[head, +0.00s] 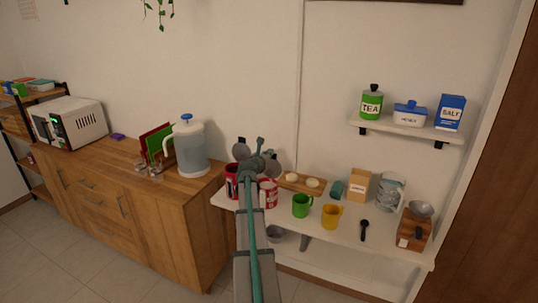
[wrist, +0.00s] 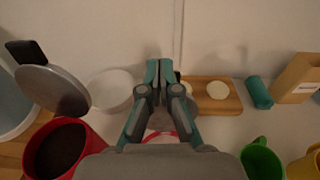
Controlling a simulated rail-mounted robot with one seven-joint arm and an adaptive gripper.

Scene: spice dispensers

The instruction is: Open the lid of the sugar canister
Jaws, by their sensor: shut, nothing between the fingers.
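Two red canisters stand at the left end of the white shelf in the head view. The left one (head: 231,182) is open in the wrist view (wrist: 58,150), with dark contents and its grey, black-knobbed lid (wrist: 52,88) tilted up. The right one (head: 268,194) has a white label I cannot read clearly; my gripper mostly hides it in the wrist view, where a bit of red rim shows. A grey disc, seemingly a lid (head: 273,165), shows just right of my gripper (head: 258,163). My gripper is shut and empty, fingertips together (wrist: 160,68) above the right canister.
A wooden board (head: 298,182) with pale round items lies behind. A green mug (head: 301,206), yellow mug (head: 331,216) and black scoop (head: 363,230) stand to the right. A pale round object (wrist: 111,90) sits left of my fingers. A glass jug (head: 191,150) stands on the cabinet.

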